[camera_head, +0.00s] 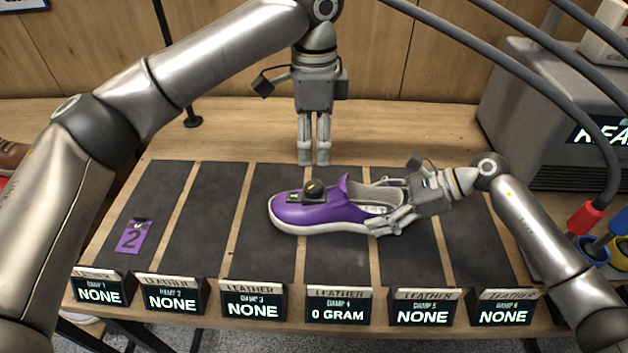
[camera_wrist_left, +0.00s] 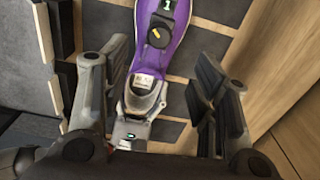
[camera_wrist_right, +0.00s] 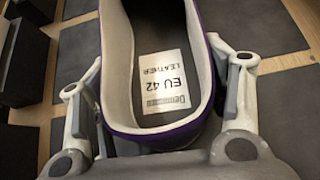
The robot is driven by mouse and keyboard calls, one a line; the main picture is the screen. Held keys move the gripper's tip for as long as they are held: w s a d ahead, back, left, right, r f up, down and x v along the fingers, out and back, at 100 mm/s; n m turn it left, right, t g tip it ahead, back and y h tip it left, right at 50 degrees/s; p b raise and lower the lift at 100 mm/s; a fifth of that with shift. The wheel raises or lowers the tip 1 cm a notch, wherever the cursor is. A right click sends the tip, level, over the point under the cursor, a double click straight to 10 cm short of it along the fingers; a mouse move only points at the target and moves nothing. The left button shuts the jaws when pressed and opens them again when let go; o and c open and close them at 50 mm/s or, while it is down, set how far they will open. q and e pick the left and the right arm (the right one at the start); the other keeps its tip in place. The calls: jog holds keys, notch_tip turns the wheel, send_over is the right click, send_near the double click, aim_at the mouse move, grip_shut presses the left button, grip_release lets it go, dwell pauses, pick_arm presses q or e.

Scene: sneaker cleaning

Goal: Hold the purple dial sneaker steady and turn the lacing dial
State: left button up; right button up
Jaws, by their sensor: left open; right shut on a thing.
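The purple sneaker (camera_head: 322,212) with a white sole sits upright across the dark mats, toe to the left; it also shows in the left wrist view (camera_wrist_left: 181,52). Its black lacing dial (camera_head: 313,187) with a yellow mark sits on top of the forefoot and shows in the left wrist view (camera_wrist_left: 159,37). My right gripper (camera_head: 384,208) is shut on the heel end, with a finger on each side of the heel in the right wrist view (camera_wrist_right: 165,100). My left gripper (camera_head: 314,162) is open and empty, pointing down behind the sneaker, apart from it.
A purple tag marked 2 (camera_head: 131,237) lies on the far-left mat. A row of display signs (camera_head: 338,308) lines the front edge; one reads 0 GRAM. A grey machine (camera_head: 540,100) stands at the back right. The mats left of the toe are mostly clear.

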aim_at(314, 185)
pick_arm(q)
notch_tip(314, 185, down, 11)
jog(key=shift+r, duration=0.1)
dwell(0.3)
jog(key=shift+c, duration=0.4)
jog(key=c, duration=1)
